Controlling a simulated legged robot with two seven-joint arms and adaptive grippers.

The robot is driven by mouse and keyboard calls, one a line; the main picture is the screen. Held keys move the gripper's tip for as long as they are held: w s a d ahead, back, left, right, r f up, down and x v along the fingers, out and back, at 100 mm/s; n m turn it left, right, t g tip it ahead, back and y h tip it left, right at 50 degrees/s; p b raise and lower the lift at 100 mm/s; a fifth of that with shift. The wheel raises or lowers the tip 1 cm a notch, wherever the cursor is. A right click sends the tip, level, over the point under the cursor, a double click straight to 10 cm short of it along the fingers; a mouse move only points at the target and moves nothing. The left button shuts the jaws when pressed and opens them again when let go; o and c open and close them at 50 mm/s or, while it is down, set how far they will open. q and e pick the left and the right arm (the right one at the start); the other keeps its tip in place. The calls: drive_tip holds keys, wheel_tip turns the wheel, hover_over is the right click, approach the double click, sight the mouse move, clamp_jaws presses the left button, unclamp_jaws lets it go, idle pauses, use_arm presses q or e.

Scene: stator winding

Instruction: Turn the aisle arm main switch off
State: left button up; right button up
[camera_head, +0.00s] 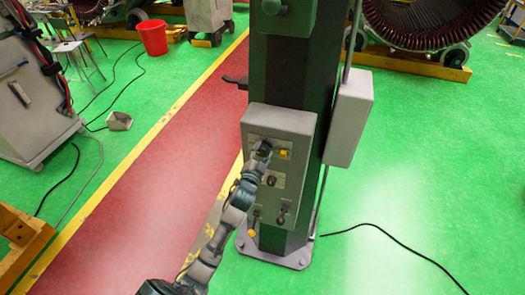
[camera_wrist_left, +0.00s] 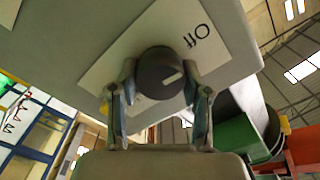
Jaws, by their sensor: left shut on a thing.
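The main switch is a dark round knob (camera_wrist_left: 160,70) on a white label plate (camera_wrist_left: 128,52) in the left wrist view. Its white mark points to the right and slightly up, and the word "Off" reads upside down at the plate's upper right. My left gripper (camera_wrist_left: 160,100) is shut on the knob, one finger on each side. In the head view my left gripper (camera_head: 261,152) is at the upper part of the grey control box (camera_head: 306,124) on the dark green column, and it largely hides the knob. My right gripper is out of view.
Lower on the box are another switch (camera_head: 272,181) and a black lever (camera_head: 283,212). A yellow tag (camera_head: 284,154) sits beside the gripper. A grey side box (camera_head: 349,118) hangs right of the column (camera_head: 289,80). A black cable (camera_head: 392,238) lies on the green floor.

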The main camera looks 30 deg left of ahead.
use_arm(q)
drive_tip(key=shift+f+n, duration=0.55)
drive_tip(key=shift+n, duration=0.05)
drive_tip(key=o, duration=1)
drive_tip(key=shift+o, duration=0.8)
drive_tip(key=shift+r, duration=0.2)
drive_tip(key=shift+s, duration=0.25)
drive_tip(key=v, duration=1.1)
drive_tip(key=shift+s, duration=0.2)
drive_tip(key=shift+f, duration=0.2)
